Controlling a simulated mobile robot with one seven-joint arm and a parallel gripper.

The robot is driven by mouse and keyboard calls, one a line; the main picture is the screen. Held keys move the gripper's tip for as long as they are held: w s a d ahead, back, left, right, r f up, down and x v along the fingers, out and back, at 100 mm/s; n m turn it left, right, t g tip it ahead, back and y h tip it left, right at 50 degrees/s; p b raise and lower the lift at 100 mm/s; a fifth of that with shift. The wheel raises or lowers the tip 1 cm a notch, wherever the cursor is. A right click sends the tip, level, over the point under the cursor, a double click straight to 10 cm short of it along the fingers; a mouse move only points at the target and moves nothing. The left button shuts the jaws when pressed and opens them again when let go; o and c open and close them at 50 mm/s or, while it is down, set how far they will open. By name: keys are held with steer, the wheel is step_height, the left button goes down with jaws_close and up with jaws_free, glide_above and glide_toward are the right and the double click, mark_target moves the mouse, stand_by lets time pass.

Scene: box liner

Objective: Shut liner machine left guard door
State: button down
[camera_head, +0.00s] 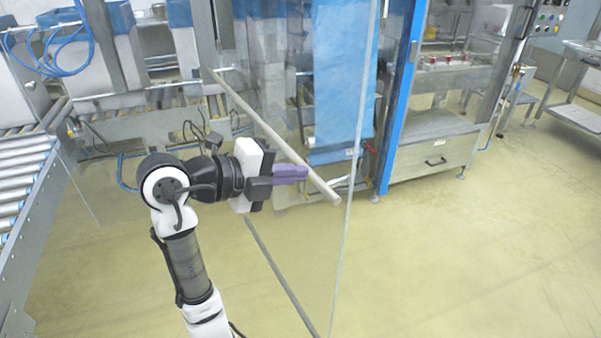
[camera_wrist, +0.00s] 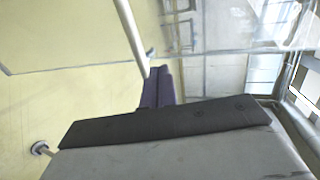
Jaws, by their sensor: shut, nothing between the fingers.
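The left guard door (camera_head: 346,225) is a clear panel with thin pale edges. It stands open, swung out from the liner machine toward the head camera. A long grey bar (camera_head: 265,126) runs slantwise across it, ending near its free edge. My gripper (camera_head: 306,173) has purple fingers, shut and empty, with their tips right at the bar's lower part. In the wrist view the shut fingers (camera_wrist: 158,72) point at the pale bar (camera_wrist: 131,35), which runs down to beside their tips. I cannot tell whether they touch it.
A blue post (camera_head: 404,95) of the machine frame stands right of the door, beside a steel cabinet (camera_head: 435,158). A roller conveyor (camera_head: 22,185) is at the left. A steel table (camera_head: 575,112) stands at the far right. The yellow floor (camera_head: 470,260) at front right is clear.

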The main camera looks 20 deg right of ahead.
mark_target(344, 170)
steer(key=p+x, duration=0.1)
steer(key=x, duration=0.7)
steer(key=shift+d+p, duration=0.15)
steer(key=shift+p, duration=0.25)
